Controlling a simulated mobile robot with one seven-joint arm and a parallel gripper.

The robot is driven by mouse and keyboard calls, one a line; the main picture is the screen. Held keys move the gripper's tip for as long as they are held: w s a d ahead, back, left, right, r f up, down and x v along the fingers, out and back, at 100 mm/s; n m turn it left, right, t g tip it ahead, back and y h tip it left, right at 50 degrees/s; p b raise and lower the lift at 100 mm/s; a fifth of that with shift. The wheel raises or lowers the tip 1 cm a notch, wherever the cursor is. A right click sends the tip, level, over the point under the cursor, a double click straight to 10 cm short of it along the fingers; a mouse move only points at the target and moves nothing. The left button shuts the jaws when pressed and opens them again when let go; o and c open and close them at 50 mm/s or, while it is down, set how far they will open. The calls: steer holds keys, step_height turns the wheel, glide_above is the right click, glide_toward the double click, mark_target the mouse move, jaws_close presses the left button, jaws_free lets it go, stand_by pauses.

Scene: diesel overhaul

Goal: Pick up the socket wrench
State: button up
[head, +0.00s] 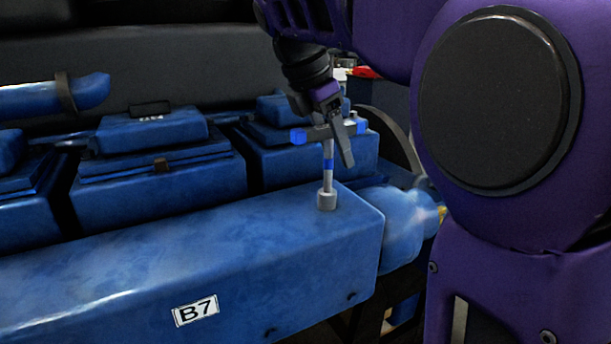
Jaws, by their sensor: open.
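The socket wrench (327,172) stands upright on the blue engine block marked B7, near its right end. It has a grey shaft with a blue band, a grey socket at the bottom and a crossbar handle with blue ends. My gripper (336,134) points down at the handle from above. One dark finger hangs in front of the crossbar; the other finger is mostly hidden. The gripper is open, and I cannot tell whether it touches the handle. The gripper covers the middle of the crossbar.
The blue block (130,290) with the B7 label (195,311) fills the foreground. Blue covers (150,135) stand behind it, with a blue pipe (50,96) at the left. A rounded blue part (405,228) adjoins the block's right end. My purple arm hides the right side.

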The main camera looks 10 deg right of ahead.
jaws_close()
stand_by(1.4)
